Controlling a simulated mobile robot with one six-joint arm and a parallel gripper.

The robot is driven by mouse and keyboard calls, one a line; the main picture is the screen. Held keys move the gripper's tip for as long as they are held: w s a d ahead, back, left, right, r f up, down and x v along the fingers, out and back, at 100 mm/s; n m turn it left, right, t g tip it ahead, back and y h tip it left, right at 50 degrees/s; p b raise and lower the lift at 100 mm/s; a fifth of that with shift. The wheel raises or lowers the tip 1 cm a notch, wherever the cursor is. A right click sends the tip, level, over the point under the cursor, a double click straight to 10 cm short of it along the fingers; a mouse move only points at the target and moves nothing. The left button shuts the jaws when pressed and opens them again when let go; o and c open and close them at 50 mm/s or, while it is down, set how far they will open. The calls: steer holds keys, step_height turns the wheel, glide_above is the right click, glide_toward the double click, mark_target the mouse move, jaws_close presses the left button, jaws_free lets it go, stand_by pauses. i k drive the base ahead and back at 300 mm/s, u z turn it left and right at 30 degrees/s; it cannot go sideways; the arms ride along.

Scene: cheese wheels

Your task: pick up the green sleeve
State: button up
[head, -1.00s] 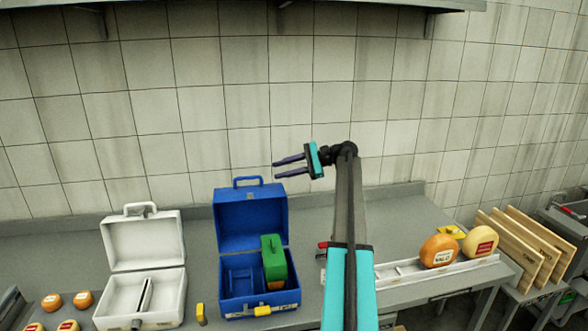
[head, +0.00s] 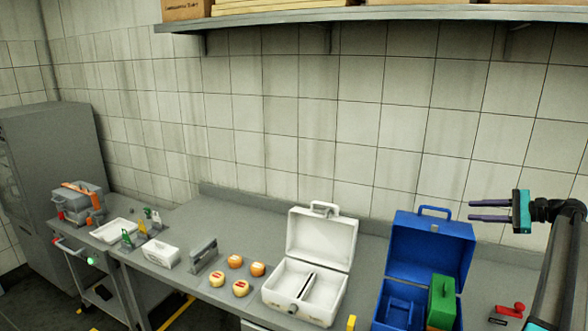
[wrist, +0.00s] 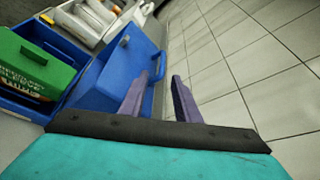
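The green sleeve (head: 441,300) stands in the right part of the open blue case (head: 431,246) in the head view. In the wrist view the green sleeve (wrist: 32,66) is at the left, with printed lettering on its face, inside the blue case (wrist: 108,72). My gripper (head: 470,210) is raised above and to the right of the blue case, its fingers pointing left. In the wrist view my gripper (wrist: 155,82) shows two dark purple fingers spread apart with nothing between them. It does not touch the sleeve.
An open white case (head: 322,237) stands left of the blue case. Several small cheese wheels (head: 235,262) lie on the grey bench left of it. A red object (head: 510,310) lies right of the blue case. A shelf (head: 330,14) hangs above.

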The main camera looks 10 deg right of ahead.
mark_target(442, 307)
steer(key=k, duration=0.95)
